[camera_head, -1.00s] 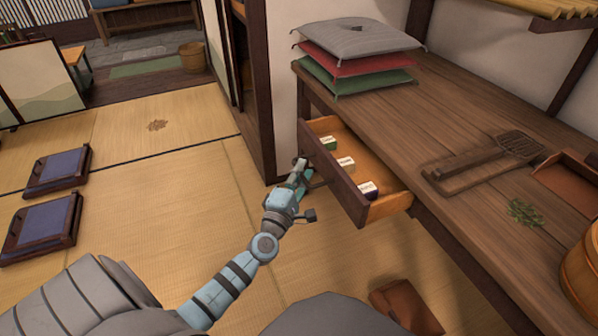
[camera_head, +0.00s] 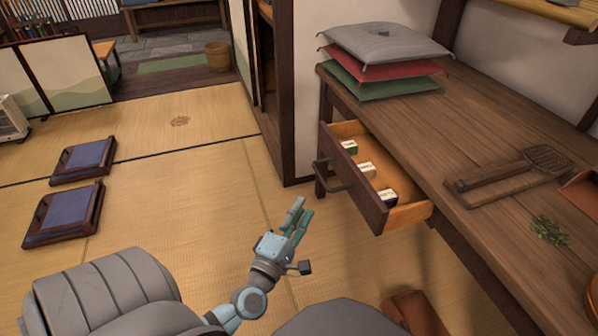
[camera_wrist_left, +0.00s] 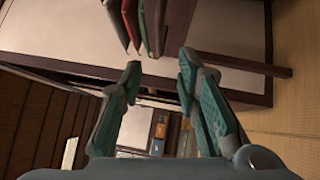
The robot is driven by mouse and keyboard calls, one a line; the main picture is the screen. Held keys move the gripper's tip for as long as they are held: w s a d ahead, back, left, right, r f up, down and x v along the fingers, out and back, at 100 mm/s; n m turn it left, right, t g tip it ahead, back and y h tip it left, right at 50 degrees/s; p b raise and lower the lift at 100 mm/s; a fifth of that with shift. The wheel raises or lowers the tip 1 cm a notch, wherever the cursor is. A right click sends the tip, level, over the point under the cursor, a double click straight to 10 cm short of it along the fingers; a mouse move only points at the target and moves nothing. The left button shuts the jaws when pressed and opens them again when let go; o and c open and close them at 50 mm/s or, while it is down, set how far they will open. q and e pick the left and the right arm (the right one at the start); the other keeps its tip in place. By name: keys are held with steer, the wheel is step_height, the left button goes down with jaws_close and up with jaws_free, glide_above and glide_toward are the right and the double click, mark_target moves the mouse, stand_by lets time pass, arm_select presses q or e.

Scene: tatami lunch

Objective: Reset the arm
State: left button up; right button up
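My left gripper (camera_head: 302,214) is in front of and below the open drawer, above the tatami floor. It is apart from the drawer and its handle. In the left wrist view the two teal fingers (camera_wrist_left: 158,72) stand apart with nothing between them. The wooden drawer (camera_head: 350,186) is pulled out from under the counter, with its dark handle (camera_head: 328,175) on the front. Small labelled boxes (camera_head: 367,170) lie inside it. My right gripper is not in view.
Grey, red and green cushions (camera_head: 387,48) are stacked on the wooden counter (camera_head: 470,115). A wooden tool (camera_head: 510,172) and a green sprig (camera_head: 549,230) lie nearer. Two blue floor cushions (camera_head: 64,216) are at left. The tatami (camera_head: 185,205) between is clear.

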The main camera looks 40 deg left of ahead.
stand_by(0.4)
